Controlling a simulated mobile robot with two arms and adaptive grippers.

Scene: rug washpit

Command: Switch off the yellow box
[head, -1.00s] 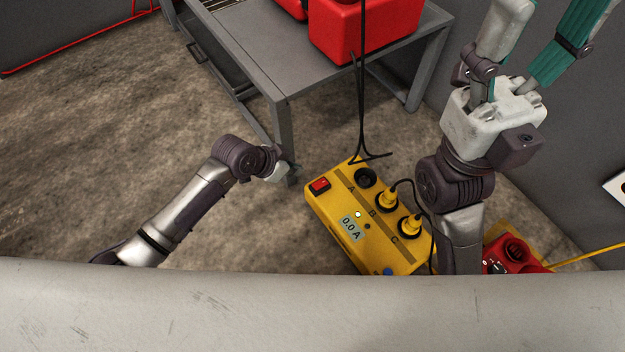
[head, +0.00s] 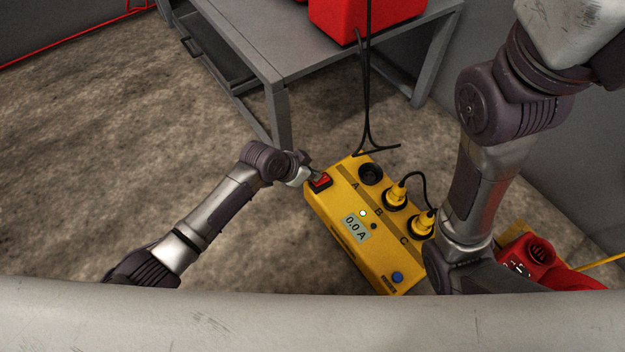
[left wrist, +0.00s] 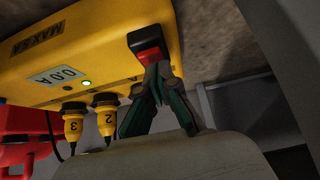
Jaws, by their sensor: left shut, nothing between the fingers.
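The yellow box (head: 345,205) lies on the floor in the middle of the head view, with a red rocker switch (head: 321,181) at its left corner. Its display (head: 356,229) reads 0.0 A and a small light (head: 362,213) beside it is lit. My left gripper (head: 311,174) is shut and empty at the switch. In the left wrist view, its tips (left wrist: 158,70) overlap the lower edge of the red switch (left wrist: 148,50); I cannot tell whether they touch. My right gripper's pale body (head: 575,30) shows at the top right, its fingers out of view.
Yellow plugs sit in sockets B (head: 396,195) and C (head: 422,224); socket A (head: 371,173) is empty. Black cables (head: 365,100) hang beside the grey table (head: 300,60), which bears a red container (head: 350,15). A red device (head: 535,255) stands at the right. Floor at left is clear.

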